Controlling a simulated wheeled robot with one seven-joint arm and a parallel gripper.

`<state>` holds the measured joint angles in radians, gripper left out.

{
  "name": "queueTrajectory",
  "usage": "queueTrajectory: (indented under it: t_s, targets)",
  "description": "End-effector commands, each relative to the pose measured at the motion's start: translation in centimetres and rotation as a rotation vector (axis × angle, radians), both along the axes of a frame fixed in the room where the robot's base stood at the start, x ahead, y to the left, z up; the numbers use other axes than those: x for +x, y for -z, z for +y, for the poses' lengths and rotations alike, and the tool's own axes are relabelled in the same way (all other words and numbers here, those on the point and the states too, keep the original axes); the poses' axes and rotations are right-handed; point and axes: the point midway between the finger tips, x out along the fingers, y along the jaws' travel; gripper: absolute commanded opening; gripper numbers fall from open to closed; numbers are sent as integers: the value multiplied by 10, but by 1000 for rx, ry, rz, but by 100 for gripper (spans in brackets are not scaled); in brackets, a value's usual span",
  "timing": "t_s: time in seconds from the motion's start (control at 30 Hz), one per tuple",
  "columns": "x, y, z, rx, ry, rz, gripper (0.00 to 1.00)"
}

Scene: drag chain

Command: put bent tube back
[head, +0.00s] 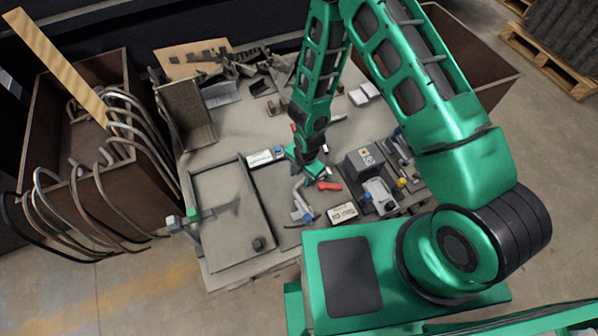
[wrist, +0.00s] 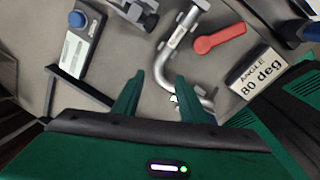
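A silver bent tube (wrist: 163,62) lies below my gripper in the wrist view, with a small printed label on its straight part. Its bend passes partly behind my right finger. In the head view the bent tube (head: 298,192) shows on the table just below my gripper (head: 307,172). My gripper (wrist: 159,76) is open, with its green fingers apart and nothing held between them. Whether the fingers touch the tube cannot be told. The lower end of the tube is partly hidden by my gripper.
A red handle (wrist: 220,38) and an "ANGLE 80 deg" sign (wrist: 257,78) are right of the tube. A blue-button box (wrist: 78,38) is at left. A flat framed plate (head: 225,215) covers the table's left front.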

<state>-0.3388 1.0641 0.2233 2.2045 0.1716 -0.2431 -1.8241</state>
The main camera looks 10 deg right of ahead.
Motion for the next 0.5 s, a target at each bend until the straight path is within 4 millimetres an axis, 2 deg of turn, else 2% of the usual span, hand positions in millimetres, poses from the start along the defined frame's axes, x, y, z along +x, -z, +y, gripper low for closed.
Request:
queueTrajectory:
  t_s: [0.2, 0.5]
  targets:
    - [2, 33, 2, 0, 1, 2, 39]
    - [5, 57, 5, 2, 2, 0, 39]
